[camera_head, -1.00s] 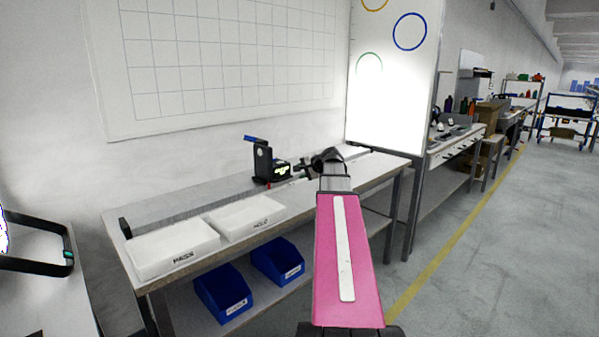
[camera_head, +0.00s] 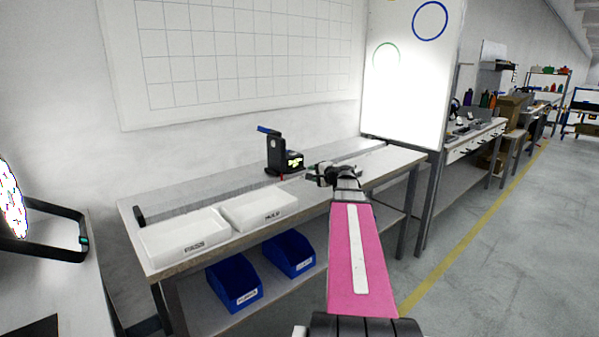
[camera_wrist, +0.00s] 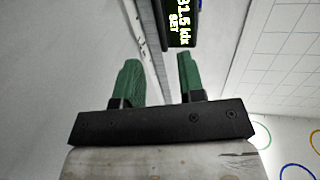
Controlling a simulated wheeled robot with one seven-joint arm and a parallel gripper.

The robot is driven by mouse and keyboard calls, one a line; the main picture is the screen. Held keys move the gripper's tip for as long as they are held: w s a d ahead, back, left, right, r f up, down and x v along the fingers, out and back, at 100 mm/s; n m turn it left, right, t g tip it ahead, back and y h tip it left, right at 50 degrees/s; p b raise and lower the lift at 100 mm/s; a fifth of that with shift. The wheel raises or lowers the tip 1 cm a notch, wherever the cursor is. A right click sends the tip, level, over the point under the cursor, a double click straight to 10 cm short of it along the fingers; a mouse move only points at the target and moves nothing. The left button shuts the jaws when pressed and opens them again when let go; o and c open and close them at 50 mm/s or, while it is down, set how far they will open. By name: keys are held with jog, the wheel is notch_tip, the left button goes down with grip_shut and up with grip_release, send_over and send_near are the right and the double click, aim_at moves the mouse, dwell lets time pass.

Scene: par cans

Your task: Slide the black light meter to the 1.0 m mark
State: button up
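The black light meter (camera_head: 277,155), with a blue lever on top and a lit yellow-green display, stands upright on a long grey rail strip (camera_head: 212,193) along the back of the bench. In the wrist view, the meter's display (camera_wrist: 182,18) reads "SET" on its lower line and lies beyond the fingertips, nearer the right finger. My gripper (camera_head: 314,176) is to the right of the meter and apart from it. Its two green fingers (camera_wrist: 157,62) are spread with nothing between them. I cannot make out the 1.0 m mark.
Two white trays (camera_head: 184,246) (camera_head: 259,222) sit at the bench's left front. Blue bins (camera_head: 234,298) are on the shelf below. A black end piece (camera_head: 139,215) stands at the rail's left end. A bright white panel (camera_head: 405,105) rises behind the bench's right end.

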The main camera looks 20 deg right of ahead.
aim_at(297, 171)
jog(key=x, duration=1)
jog(key=shift+w+f, duration=0.1)
jog(key=shift+w, duration=0.25)
jog(key=shift+c, duration=0.3)
grip_shut()
